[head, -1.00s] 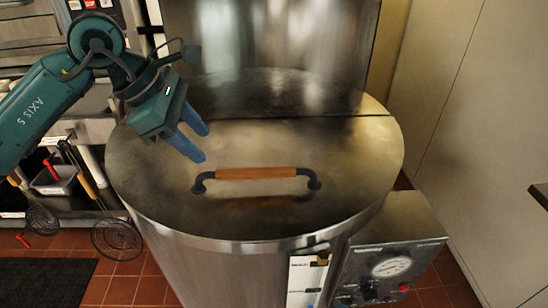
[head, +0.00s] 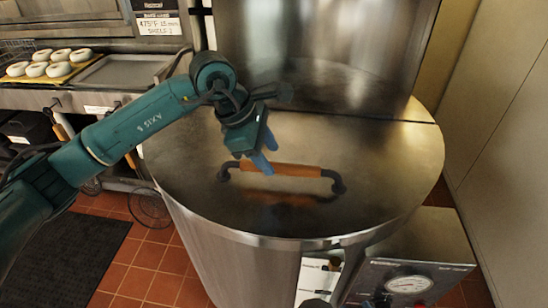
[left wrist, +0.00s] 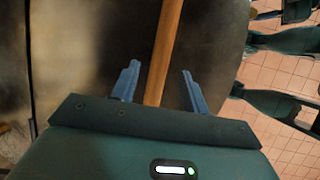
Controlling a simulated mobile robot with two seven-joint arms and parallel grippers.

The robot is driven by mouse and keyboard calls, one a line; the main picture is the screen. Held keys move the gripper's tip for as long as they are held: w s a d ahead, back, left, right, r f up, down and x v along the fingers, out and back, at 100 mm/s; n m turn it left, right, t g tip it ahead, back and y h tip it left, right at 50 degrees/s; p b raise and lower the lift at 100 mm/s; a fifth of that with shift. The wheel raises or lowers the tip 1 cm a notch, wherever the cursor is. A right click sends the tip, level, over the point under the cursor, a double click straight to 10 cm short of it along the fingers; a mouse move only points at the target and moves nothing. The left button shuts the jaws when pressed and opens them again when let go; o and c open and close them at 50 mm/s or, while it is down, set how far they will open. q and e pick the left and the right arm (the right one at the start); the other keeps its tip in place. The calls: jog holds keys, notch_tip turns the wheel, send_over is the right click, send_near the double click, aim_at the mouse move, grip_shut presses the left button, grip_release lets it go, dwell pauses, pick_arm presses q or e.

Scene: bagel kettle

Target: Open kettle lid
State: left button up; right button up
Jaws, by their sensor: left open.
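The kettle (head: 235,260) is a large steel drum whose lid (head: 380,165) lies shut across its top. A wooden handle (head: 297,170) on black brackets stands up from the lid's front part. My left gripper (head: 264,164) is at the left part of the handle, blue fingers pointing down. In the left wrist view the gripper (left wrist: 160,90) is open, with the wooden handle (left wrist: 164,55) running between its two fingers, apart from both. My right gripper is out of view.
A control box with a gauge (head: 408,284) sits at the kettle's front right. A steel panel (head: 320,50) rises behind the lid. Bagels (head: 58,69) on a board and a tray (head: 125,69) are at the back left. A dark mat (head: 65,260) lies on the tiled floor.

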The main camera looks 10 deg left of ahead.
aim_at(275, 165)
pick_arm(q)
jog(key=shift+x, duration=1.6)
grip_shut()
